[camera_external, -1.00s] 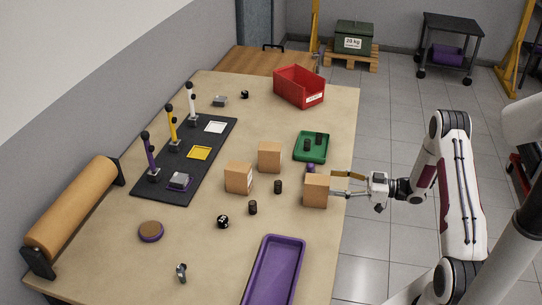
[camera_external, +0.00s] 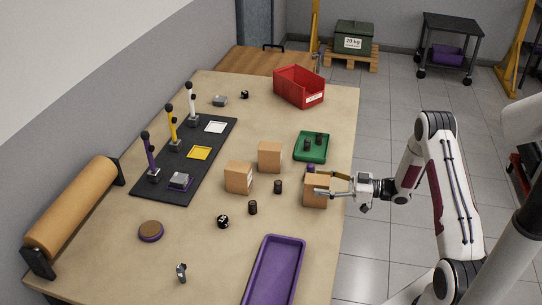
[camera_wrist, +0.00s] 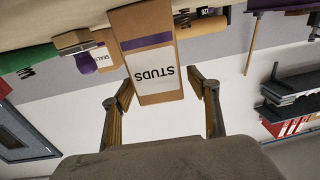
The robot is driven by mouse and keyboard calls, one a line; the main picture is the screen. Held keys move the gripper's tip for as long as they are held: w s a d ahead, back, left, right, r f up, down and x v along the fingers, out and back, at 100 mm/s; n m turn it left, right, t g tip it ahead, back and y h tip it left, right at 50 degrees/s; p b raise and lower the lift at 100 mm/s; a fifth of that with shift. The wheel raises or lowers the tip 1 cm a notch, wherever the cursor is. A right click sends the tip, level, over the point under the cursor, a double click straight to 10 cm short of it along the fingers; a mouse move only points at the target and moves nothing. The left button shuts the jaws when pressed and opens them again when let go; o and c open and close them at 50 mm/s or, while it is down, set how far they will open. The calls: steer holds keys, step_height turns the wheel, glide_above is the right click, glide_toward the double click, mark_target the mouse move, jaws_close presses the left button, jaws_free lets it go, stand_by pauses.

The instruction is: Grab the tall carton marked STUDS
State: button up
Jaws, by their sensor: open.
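The brown carton marked STUDS (camera_wrist: 150,55) appears upside down in the wrist view, with a purple stripe and a white label, ahead of and between my open fingers. In the external view a carton (camera_external: 316,193) at the table's right edge, in front of my gripper, appears to be the same one; its label is not readable there. My gripper (camera_external: 325,184) is open, with its fingers at the carton's top and right side. In the wrist view my gripper (camera_wrist: 160,88) has a finger on each side of the carton's outline. Contact cannot be told.
Two other cartons (camera_external: 238,178) (camera_external: 269,157) stand to the left. A green tray (camera_external: 322,155) with dark cylinders is just behind, and a small purple part (camera_external: 310,169) is close to the carton. Loose dark cylinders (camera_external: 278,187) and a purple tray (camera_external: 262,290) lie nearby.

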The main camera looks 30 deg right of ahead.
steer(key=shift+w, duration=0.1)
stand_by(0.4)
steer(key=c, duration=1.4)
steer(key=shift+r, duration=0.1)
steer(key=shift+r, duration=4.9)
